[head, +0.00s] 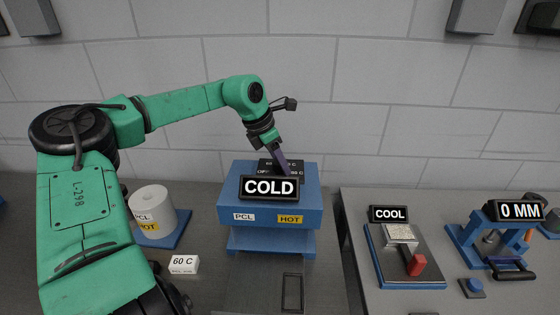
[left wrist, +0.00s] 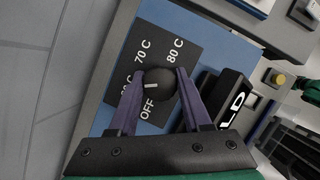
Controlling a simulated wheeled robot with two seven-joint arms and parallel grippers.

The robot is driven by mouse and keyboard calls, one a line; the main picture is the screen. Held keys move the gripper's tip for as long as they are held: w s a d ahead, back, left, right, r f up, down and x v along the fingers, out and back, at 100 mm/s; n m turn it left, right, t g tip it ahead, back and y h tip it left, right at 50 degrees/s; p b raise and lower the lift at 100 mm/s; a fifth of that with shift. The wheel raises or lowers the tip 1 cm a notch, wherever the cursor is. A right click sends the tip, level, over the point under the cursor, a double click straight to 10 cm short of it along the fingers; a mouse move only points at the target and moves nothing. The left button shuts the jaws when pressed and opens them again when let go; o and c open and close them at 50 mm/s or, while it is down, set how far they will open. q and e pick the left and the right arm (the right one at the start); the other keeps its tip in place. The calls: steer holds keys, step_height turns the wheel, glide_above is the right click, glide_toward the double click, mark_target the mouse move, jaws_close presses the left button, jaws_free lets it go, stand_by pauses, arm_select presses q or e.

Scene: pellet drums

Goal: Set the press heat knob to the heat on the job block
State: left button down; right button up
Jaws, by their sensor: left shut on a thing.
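The blue press (head: 268,214) stands in the middle of the head view, its sign (head: 269,187) reading COLD. My left gripper (head: 287,168) reaches down behind the sign onto the press top. In the left wrist view, its two fingers are shut on the dark round heat knob (left wrist: 162,86), one on each side. The knob's white mark points left, toward a label partly hidden by a finger. The dial plate (left wrist: 185,58) also shows 70 C, 80 C and OFF. The white job block (head: 184,264) on the bench reads 60 C. My right gripper is out of view.
A white drum (head: 153,208) labelled PCL and HOT stands on a blue base left of the press. On the right bench are a blue-edged plate station (head: 412,268) with a COOL sign (head: 389,214) and a blue device with a 0 MM sign (head: 519,210).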

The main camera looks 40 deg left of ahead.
arm_select(q)
steer(key=shift+r, duration=0.1)
steer(key=shift+c, duration=1.7)
jaws_free()
steer(key=b+v, duration=0.2)
steer(key=v, duration=1.2)
steer(key=shift+r+b, duration=0.3)
